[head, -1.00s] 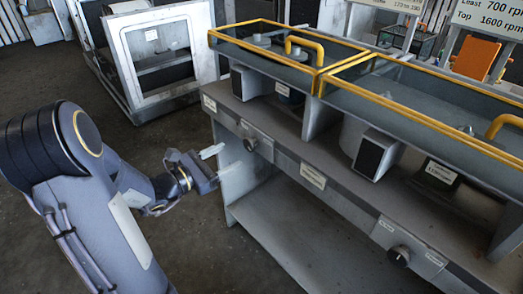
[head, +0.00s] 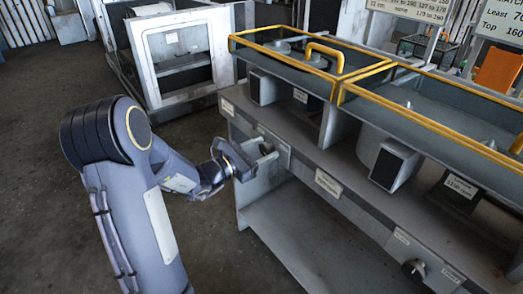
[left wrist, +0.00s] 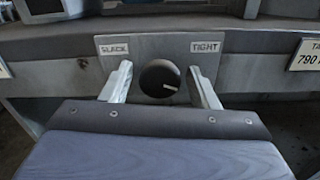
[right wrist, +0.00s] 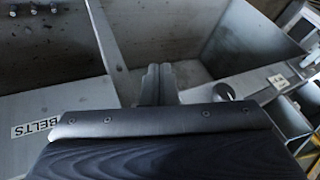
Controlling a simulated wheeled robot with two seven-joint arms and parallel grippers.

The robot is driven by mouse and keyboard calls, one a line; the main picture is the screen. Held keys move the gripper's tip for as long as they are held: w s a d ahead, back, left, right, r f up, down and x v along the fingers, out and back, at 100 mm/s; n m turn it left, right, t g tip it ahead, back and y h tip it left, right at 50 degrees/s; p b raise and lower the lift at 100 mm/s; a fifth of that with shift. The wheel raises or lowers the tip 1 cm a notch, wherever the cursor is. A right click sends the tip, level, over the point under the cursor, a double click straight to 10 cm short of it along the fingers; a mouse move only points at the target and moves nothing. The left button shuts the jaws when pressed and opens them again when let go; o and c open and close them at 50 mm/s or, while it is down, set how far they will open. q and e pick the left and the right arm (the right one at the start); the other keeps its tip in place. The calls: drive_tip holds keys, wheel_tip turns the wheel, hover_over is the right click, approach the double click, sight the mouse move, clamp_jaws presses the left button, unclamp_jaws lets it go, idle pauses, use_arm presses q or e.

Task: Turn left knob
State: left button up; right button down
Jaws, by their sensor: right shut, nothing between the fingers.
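The left knob (left wrist: 160,78) is a round black dial with a white pointer mark, on the bench's front panel between labels SLACK (left wrist: 123,48) and TIGHT (left wrist: 206,47). Its pointer aims right and slightly down. My left gripper (left wrist: 163,82) is open, with one finger on each side of the knob; I cannot tell whether they touch it. In the head view my left gripper (head: 260,162) is at the panel and hides the knob. A second knob (head: 414,269) is on the panel at the lower right. My right gripper (right wrist: 158,82) is shut and empty.
The grey bench (head: 300,225) has yellow-framed covers (head: 340,85) on top and an open lower shelf. A white-framed cabinet (head: 180,60) stands behind on the left. In the right wrist view a grey bin with a BELTS label (right wrist: 38,125) lies below the gripper.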

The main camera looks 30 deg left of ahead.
use_arm(q)
drive_tip(key=c, duration=0.8)
drive_tip(key=shift+o, duration=0.2)
drive_tip(key=shift+f+m+b, duration=0.15)
drive_tip(key=shift+m+b, duration=0.25)
drive_tip(key=shift+b, duration=0.4)
drive_tip(key=m+b, duration=0.3)
drive_tip(key=b, duration=0.2)
drive_tip(key=m+b, duration=0.3)
drive_tip(key=b, duration=0.2)
drive_tip(key=m+b, duration=0.3)
drive_tip(key=b, duration=0.2)
drive_tip(key=shift+d+f+m, duration=0.15)
drive_tip(key=shift+f+m, duration=0.1)
drive_tip(key=shift+m, duration=0.05)
drive_tip(key=shift+r+m+b, duration=0.2)
drive_tip(key=shift+m+b, duration=0.6)
drive_tip(key=shift+b, duration=0.2)
drive_tip(key=o, duration=1)
drive_tip(key=shift+c, duration=0.2)
drive_tip(key=shift+s+r, duration=0.1)
drive_tip(key=p+v, duration=0.1)
drive_tip(key=v, duration=0.6)
drive_tip(key=shift+s, duration=0.35)
